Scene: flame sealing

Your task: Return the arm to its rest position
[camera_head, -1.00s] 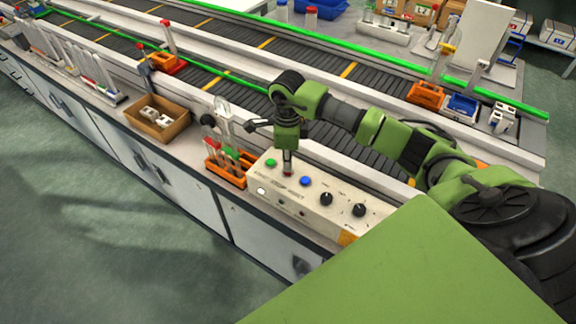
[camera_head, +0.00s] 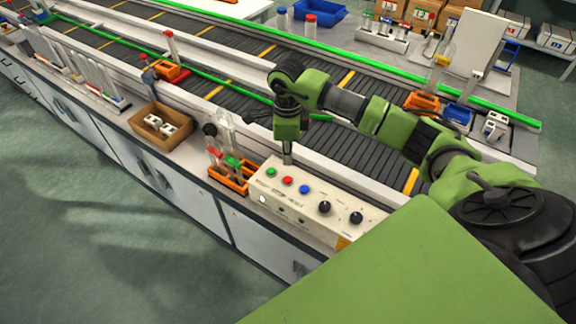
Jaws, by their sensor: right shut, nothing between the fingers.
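My right arm (camera_head: 395,125) is green and black and reaches in from the right over the conveyor. Its gripper (camera_head: 287,160) points down, shut and empty, above the back left part of a cream control box (camera_head: 320,205). The box has green, red and blue buttons and two black knobs. The red button (camera_head: 288,181) shows clear of the fingertips in the picture. My left gripper is not in view.
An orange rack (camera_head: 232,178) with tubes stands left of the box. A cardboard tray (camera_head: 160,124) with white pieces sits farther left. The dark conveyor (camera_head: 225,85) with green rails runs behind. Orange and blue bins stand at the right back.

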